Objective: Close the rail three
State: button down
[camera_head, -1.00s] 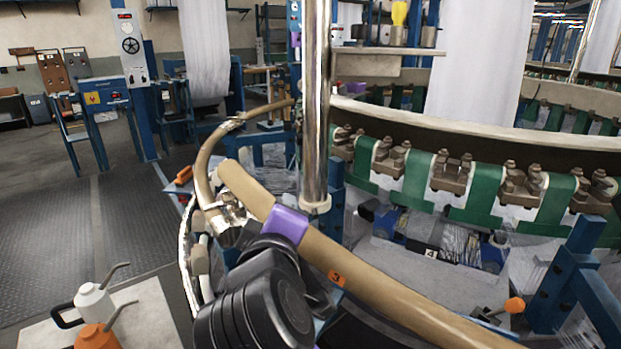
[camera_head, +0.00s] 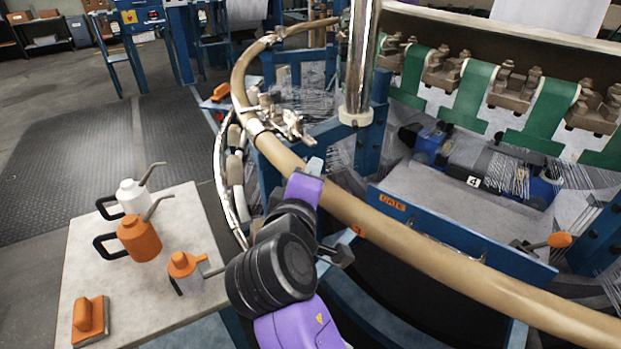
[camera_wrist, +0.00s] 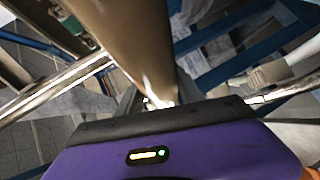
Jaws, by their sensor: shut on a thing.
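Rail three is the tan tube (camera_head: 430,254) that runs from the lower right up to the left. In the wrist view the tube (camera_wrist: 136,42) runs up from the purple gripper body.
A chrome post (camera_head: 359,60) stands just behind the rail. A blue panel (camera_head: 462,240) and an orange-knobbed lever (camera_head: 559,240) lie beyond it. A pale table (camera_head: 205,228) at left holds two oil cans (camera_head: 140,238) and other orange-topped tools.

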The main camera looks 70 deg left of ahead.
jog(key=shift+s+f, duration=0.15)
jog(key=shift+f, duration=0.8)
jog(key=c, duration=0.9)
grip_release()
jog(key=shift+c, duration=0.2)
jog(key=shift+o, duration=0.9)
jog(key=shift+r, duration=0.2)
jog(key=shift+r, duration=0.25)
jog(key=shift+d, duration=0.1)
jog(key=p+v, duration=0.1)
jog(key=v, duration=0.6)
jog(key=shift+d, duration=0.25)
jog(key=shift+r, duration=0.1)
